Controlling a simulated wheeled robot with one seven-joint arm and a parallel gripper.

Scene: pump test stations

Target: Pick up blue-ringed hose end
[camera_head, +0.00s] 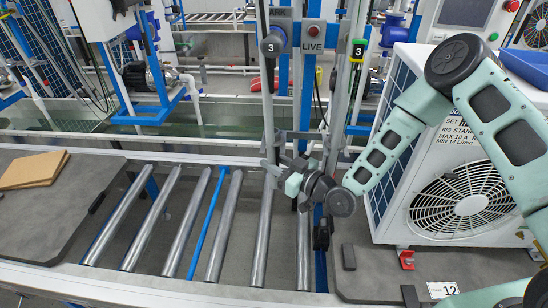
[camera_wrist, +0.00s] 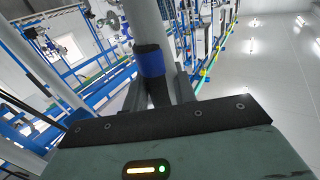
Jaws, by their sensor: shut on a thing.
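The hose end is a grey tube with a blue ring (camera_wrist: 150,61), seen close up in the wrist view, just beyond my gripper (camera_wrist: 165,93). My gripper is shut on it, and the dark fingers lie just below the ring in that picture. In the head view my gripper (camera_head: 276,158) is above the roller conveyor, at the lower part of the upright grey tubes. The blue ring cannot be made out there, and my gripper hides part of the held hose.
A large white fan unit (camera_head: 450,190) stands close to the right of my arm. A LIVE sign (camera_head: 313,36) and a black 3 tag (camera_head: 271,47) hang above. Brown boards (camera_head: 33,169) lie on a grey mat at left. Rollers (camera_head: 187,220) are clear.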

